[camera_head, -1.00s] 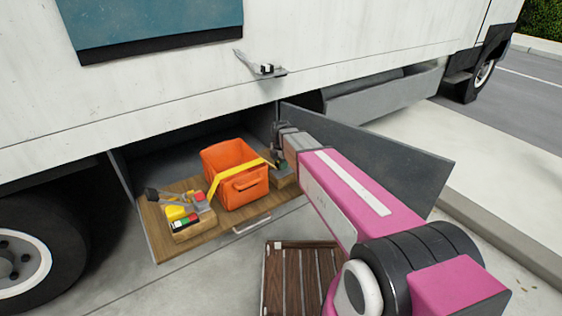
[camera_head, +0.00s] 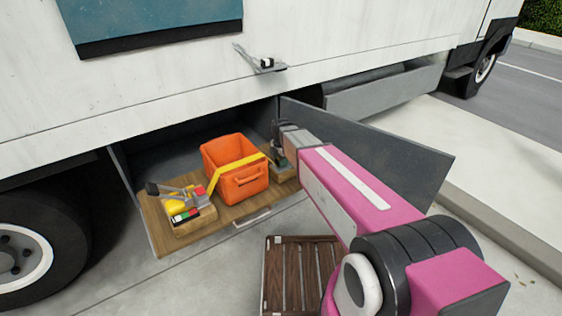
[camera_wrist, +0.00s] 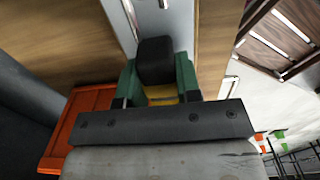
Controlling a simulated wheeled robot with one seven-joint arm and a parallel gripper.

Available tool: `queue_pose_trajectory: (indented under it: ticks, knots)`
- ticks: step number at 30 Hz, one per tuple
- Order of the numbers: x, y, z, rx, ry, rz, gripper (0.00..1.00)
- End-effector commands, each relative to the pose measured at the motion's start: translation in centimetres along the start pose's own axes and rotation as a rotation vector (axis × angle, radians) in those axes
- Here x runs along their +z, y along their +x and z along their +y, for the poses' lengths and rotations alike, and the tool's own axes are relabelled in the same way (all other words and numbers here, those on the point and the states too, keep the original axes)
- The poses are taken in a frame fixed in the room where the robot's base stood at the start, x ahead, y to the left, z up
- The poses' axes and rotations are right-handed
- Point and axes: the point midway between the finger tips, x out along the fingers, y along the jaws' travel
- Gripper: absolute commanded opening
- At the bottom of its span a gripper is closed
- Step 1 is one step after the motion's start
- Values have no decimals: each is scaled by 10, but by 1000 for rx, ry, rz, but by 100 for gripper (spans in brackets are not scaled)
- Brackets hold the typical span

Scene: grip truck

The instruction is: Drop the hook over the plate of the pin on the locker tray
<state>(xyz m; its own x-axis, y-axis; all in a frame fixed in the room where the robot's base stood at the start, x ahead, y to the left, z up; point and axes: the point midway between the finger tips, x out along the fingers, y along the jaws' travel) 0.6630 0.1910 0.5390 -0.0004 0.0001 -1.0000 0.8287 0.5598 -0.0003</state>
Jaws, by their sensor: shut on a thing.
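My gripper (camera_head: 281,160) is at the back right of the pulled-out wooden locker tray (camera_head: 236,232), by the wooden block (camera_head: 285,173). In the wrist view its green fingers (camera_wrist: 160,84) are closed around a dark block with a yellow part (camera_wrist: 160,93), which appears to be the hook end of the strap. The yellow strap (camera_head: 225,174) runs from there across the orange crate to the ratchet (camera_head: 178,200) at the left. A grey metal strip (camera_wrist: 177,20) lies just beyond the fingers. The pin and its plate cannot be made out clearly, nor whether the hook touches them.
The orange crate (camera_head: 238,181) stands left of my gripper. The open grey locker door (camera_head: 395,150) is close on the right of my arm. A slatted wooden crate (camera_head: 290,280) stands on the ground in front. The truck's white side (camera_head: 170,85) overhangs the tray.

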Motion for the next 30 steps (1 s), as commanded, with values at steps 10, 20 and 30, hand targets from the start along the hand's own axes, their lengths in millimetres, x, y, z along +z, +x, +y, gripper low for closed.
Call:
queue_pose_trajectory:
  ticks: [10,20,30]
  knots:
    - [0,4,0,0,0,0,6]
    - [0,4,0,0,0,0,61]
    - [0,-21,0,2,0,-1,61]
